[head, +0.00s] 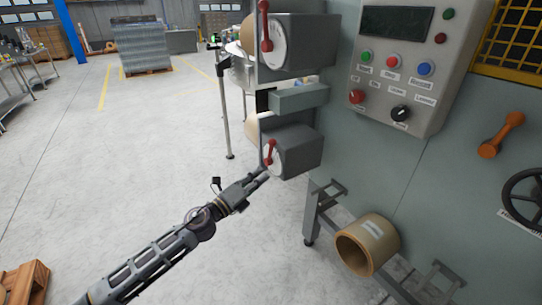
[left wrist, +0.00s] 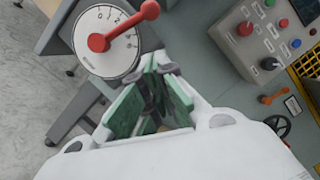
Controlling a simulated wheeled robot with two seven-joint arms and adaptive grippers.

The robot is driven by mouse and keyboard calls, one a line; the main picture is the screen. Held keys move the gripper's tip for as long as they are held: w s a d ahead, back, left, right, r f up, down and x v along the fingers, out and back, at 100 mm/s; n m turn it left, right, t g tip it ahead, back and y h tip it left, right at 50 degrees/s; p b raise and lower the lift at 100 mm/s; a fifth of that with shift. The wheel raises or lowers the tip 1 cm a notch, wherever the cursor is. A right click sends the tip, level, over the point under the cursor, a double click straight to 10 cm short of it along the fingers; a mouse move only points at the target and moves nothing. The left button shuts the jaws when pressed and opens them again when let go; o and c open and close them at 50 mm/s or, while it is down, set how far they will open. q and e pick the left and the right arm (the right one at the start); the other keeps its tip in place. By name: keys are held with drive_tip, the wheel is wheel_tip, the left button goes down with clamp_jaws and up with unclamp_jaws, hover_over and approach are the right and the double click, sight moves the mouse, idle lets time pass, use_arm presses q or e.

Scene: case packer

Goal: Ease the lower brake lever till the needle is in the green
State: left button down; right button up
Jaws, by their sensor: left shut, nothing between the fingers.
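The lower brake unit is a dark grey box (head: 299,150) with a white round dial and a red lever (head: 270,151) on its face. In the left wrist view the dial (left wrist: 88,24) shows marks and figures along its rim. The red lever (left wrist: 126,26) runs from its hub toward the upper right, its round knob past the rim. I cannot make out a separate needle or a green zone. My left gripper (head: 264,174) is shut and empty, just below the dial. Its fingertips (left wrist: 160,66) look close to the dial's lower right, apart from the lever. My right gripper is out of view.
An upper unit (head: 304,45) with its own red lever (head: 266,30) sits above. A control panel (head: 408,60) with buttons, an orange handle (head: 501,135) and a black handwheel (head: 525,198) are on the right. A brown roll (head: 367,244) lies below. Floor at left is open.

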sight(270, 152)
use_arm(q)
drive_tip(key=shift+w+d+r+p, duration=0.1)
drive_tip(key=shift+w+d+r, duration=0.4)
drive_tip(key=shift+w, duration=0.85)
drive_tip(key=shift+w+d+r+p, duration=0.1)
drive_tip(key=shift+w+d+r, duration=0.35)
drive_tip(key=shift+w, duration=0.95)
drive_tip(key=shift+w+d+r+p, duration=0.1)
drive_tip(key=shift+w+d+r, duration=0.15)
drive_tip(key=shift+w+d, duration=0.8)
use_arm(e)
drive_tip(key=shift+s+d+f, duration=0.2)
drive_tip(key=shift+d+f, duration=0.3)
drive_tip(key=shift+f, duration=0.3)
use_arm(q)
drive_tip(key=shift+w+a, duration=0.3)
drive_tip(key=shift+a, duration=0.05)
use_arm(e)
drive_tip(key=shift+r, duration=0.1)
use_arm(q)
drive_tip(key=shift+r, duration=0.1)
